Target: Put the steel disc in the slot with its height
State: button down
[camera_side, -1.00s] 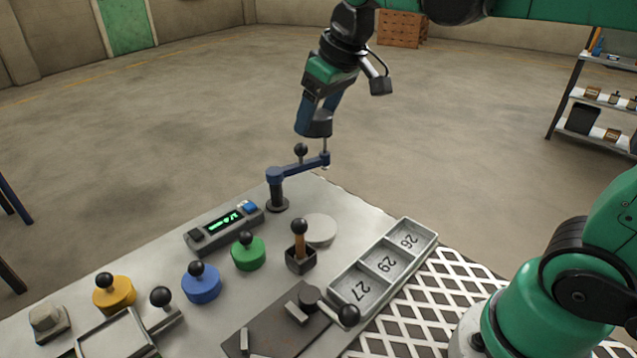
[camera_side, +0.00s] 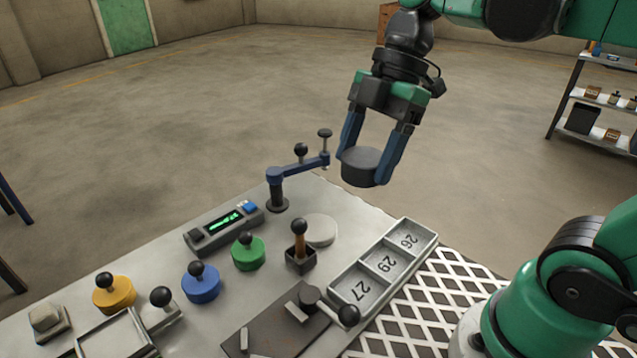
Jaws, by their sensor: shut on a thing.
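My gripper (camera_side: 372,160) is shut on the steel disc (camera_side: 361,167), a thick dark grey disc held between its two blue fingers. The disc hangs in the air beyond the table's back right edge, just right of the blue swing arm (camera_side: 300,168). The slot tray (camera_side: 334,292) lies at the table's right side, nearer the camera and below the gripper. Its three slots are marked 26 (camera_side: 408,240), 29 (camera_side: 385,262) and 27 (camera_side: 360,288), and all look empty. A gauge with a green display (camera_side: 224,222) stands left of the swing arm's post; its digits are too small to read.
Yellow (camera_side: 114,294), blue (camera_side: 201,284) and green (camera_side: 249,254) knobbed weights stand along the table. A wooden-handled tool in a dark holder (camera_side: 300,258) and a pale round plate (camera_side: 320,230) sit left of the tray.

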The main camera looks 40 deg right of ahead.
aim_at(356, 296)
jog(key=n, duration=0.1)
jog(key=s+n, duration=0.1)
jog(key=g, duration=0.1)
jog(key=shift+s+a+r+n, duration=0.3)
jog(key=shift+s+r+n, duration=0.05)
jog(key=shift+r+n, duration=0.05)
jog(key=shift+s+f+n, duration=0.1)
jog(key=shift+s+n, duration=0.05)
jog(key=shift+n, duration=0.15)
notch_tip(356, 296, down, 20)
jog(key=shift+a+r, duration=0.1)
jog(key=shift+r, duration=0.1)
jog(key=shift+c, duration=0.3)
grip_release()
jog(key=w+d+r+m+t+h, duration=0.2)
jog(key=r+m+t, duration=0.2)
jog(key=m, duration=0.6)
jog(key=w+d+r+m+t+h, duration=0.2)
jog(key=w+r+m+t, duration=0.1)
jog(key=r+m, duration=0.4)
jog(key=m, duration=0.3)
jog(key=shift+r+t+h, duration=0.3)
jog(key=shift+t, duration=0.1)
